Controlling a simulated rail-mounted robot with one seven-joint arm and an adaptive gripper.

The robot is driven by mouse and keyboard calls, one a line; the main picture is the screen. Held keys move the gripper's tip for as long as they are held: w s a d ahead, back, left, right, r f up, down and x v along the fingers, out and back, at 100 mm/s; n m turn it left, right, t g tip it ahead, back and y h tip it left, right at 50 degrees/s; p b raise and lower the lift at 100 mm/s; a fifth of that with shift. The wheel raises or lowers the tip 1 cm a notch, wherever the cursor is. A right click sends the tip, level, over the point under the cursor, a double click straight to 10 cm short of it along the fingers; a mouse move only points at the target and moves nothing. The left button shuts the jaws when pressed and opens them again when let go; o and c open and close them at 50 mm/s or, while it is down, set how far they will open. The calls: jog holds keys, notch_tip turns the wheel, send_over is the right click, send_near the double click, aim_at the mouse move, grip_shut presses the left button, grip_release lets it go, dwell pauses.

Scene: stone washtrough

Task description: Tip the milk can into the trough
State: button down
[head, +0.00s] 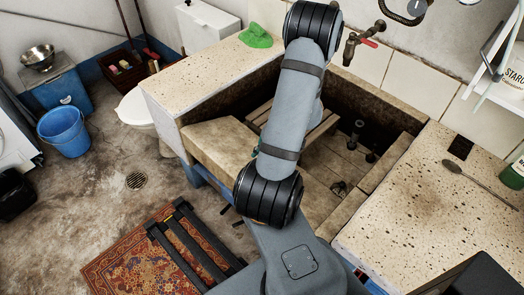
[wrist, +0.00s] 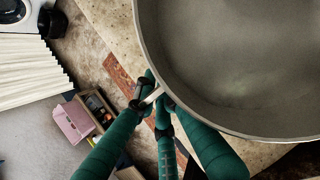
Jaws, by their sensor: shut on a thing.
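In the wrist view a large round grey metal vessel (wrist: 240,60), seemingly the milk can, fills the upper right. I look into its wide open mouth, and no contents are clear. My gripper (wrist: 152,93) has dark green fingers, shut on a small pale handle or lug at the vessel's lower left rim. In the head view the stone trough (head: 385,165) lies in the middle, with slatted wood and dark fittings inside. I cannot make out the can or my gripper there.
A tap with a red handle (head: 361,42) juts from the tiled wall above the trough. A green cloth (head: 256,36) lies on the left ledge. A blue bucket (head: 64,131) stands left.

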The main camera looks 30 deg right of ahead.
jog(key=shift+a+r, duration=0.1)
jog(key=shift+r, duration=0.05)
jog(key=shift+r+p, duration=0.15)
jog(key=shift+p, duration=0.2)
jog(key=y+p, duration=0.1)
jog(key=r+y+p, duration=0.1)
jog(key=p, duration=0.1)
jog(key=shift+w+a+r+t, duration=0.15)
jog(key=shift+a+r+t, duration=0.15)
jog(key=shift+t, duration=0.1)
dwell(0.4)
jog(key=shift+m, duration=0.3)
jog(key=shift+r+t+y+p, duration=0.3)
jog(key=shift+r+y+p, duration=0.6)
jog(key=shift+p, duration=0.55)
jog(key=shift+a+f, duration=0.1)
jog(key=shift+f, duration=0.05)
